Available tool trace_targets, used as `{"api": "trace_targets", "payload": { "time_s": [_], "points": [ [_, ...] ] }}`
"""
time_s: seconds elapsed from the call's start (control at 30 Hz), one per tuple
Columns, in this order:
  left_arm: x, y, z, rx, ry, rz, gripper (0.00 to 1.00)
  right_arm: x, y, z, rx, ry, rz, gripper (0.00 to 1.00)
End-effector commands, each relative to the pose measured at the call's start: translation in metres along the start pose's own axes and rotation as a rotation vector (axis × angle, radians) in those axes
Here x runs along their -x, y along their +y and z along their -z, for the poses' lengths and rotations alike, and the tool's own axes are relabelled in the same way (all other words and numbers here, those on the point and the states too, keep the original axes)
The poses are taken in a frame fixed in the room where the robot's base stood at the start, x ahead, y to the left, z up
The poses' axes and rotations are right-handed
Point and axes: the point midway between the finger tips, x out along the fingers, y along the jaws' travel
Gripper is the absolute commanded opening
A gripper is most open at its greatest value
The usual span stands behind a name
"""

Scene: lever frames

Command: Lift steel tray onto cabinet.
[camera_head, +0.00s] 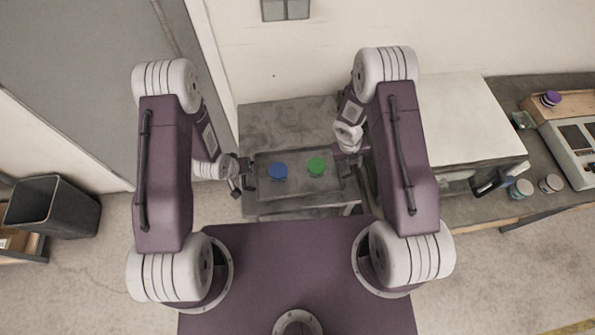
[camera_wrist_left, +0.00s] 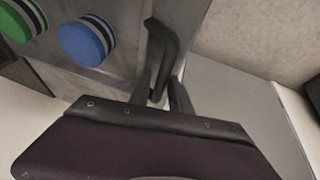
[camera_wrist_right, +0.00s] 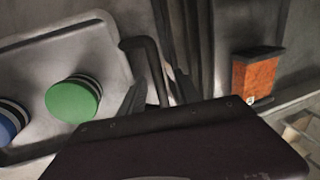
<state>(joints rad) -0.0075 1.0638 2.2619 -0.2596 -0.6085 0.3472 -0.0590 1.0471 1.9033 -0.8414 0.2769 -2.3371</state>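The grey steel tray (camera_head: 300,190) rests on a dark stand in the middle of the head view. A blue-topped round container (camera_head: 279,171) and a green-topped one (camera_head: 316,166) stand in it. My left gripper (camera_wrist_left: 163,82) is at the tray's left handle (camera_wrist_left: 165,45), its fingers close on both sides of the bar. My right gripper (camera_wrist_right: 160,85) is at the right handle (camera_wrist_right: 142,48), fingers apart with the bar between them and a gap visible. In the head view, both fingertips are small and partly hidden by my wrists.
A white-topped cabinet (camera_head: 462,115) stands right of the tray. Beyond it, a counter holds small jars (camera_head: 521,188) and a grey device (camera_head: 577,142). A black bin (camera_head: 54,204) stands at the far left. An orange box (camera_wrist_right: 257,75) shows in the right wrist view.

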Motion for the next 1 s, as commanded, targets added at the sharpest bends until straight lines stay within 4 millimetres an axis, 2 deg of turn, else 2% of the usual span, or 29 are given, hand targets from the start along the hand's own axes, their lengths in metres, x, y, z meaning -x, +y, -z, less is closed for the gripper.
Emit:
{"api": "trace_targets", "payload": {
  "time_s": [0.1,0.13,0.2,0.27,1.0],
  "points": [
    [0.0002,0.0,0.0001,0.0,0.0,0.0,0.24,0.0002,0.0,-0.0001,0.0,0.0,0.0,0.39],
    [0.0002,0.0,0.0001,0.0,0.0,0.0,0.21,0.0002,0.0,0.0,0.0,0.0,0.0,0.36],
    [0.0003,0.0,0.0001,0.0,0.0,0.0,0.02,0.0002,0.0,0.0,0.0,0.0,0.0,0.17],
    [0.0003,0.0,0.0001,0.0,0.0,0.0,0.0,0.0003,0.0,0.0,0.0,0.0,0.0,0.0],
    [0.0006,0.0001,0.0003,0.0,0.0,0.0,0.0,0.0006,0.0,-0.0001,0.0,0.0,0.0,0.0]
  ]
}}
